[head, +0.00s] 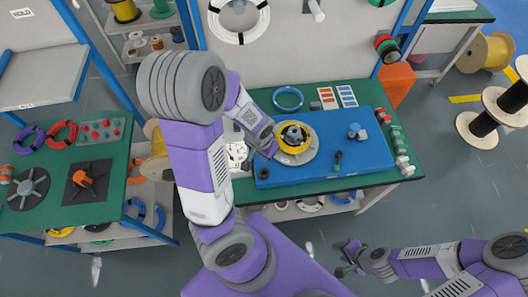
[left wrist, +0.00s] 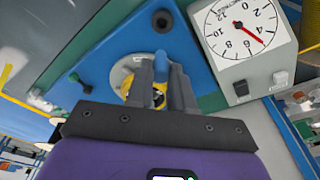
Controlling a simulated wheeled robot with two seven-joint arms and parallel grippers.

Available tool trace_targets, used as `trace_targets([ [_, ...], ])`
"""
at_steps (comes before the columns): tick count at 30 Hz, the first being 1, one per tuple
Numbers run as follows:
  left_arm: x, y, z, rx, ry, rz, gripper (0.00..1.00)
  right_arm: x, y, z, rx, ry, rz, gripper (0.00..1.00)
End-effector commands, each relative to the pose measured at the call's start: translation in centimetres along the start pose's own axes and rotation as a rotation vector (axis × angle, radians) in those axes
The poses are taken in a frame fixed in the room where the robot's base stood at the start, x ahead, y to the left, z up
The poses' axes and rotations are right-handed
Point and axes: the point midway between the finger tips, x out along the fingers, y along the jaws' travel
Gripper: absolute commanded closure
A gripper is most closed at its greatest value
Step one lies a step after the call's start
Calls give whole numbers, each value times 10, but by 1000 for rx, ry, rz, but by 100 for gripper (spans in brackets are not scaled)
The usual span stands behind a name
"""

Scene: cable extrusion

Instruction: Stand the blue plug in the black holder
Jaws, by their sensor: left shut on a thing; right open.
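The blue plug (left wrist: 161,63) is between the fingers of my left gripper (left wrist: 162,78) in the left wrist view, which is shut on it. In the head view my left gripper (head: 269,148) is over the left part of the blue board, beside the grey disc; the plug is hard to make out there. A round black piece, apparently the black holder (left wrist: 162,20), is at the board's corner, beyond the plug, and shows in the head view (head: 263,174). Nothing is seen standing in it. My right gripper (head: 346,258) is open and empty, over the floor in front of the table.
The blue board (head: 310,177) carries a grey disc with a yellow ring (head: 294,137), a dark green-topped piece (head: 337,160) and a blue-grey piece (head: 356,131). A dial scale (left wrist: 246,45) stands beside the board. Several small spools line the right edge. The board's front right is clear.

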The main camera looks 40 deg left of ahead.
Motion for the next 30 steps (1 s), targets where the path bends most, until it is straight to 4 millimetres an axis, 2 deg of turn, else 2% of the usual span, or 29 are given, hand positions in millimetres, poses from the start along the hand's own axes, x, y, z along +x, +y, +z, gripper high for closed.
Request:
trace_targets([
  [30, 42, 0, 6, 1, -1, 0, 96, 35, 13, -2, 0, 0, 0, 57],
])
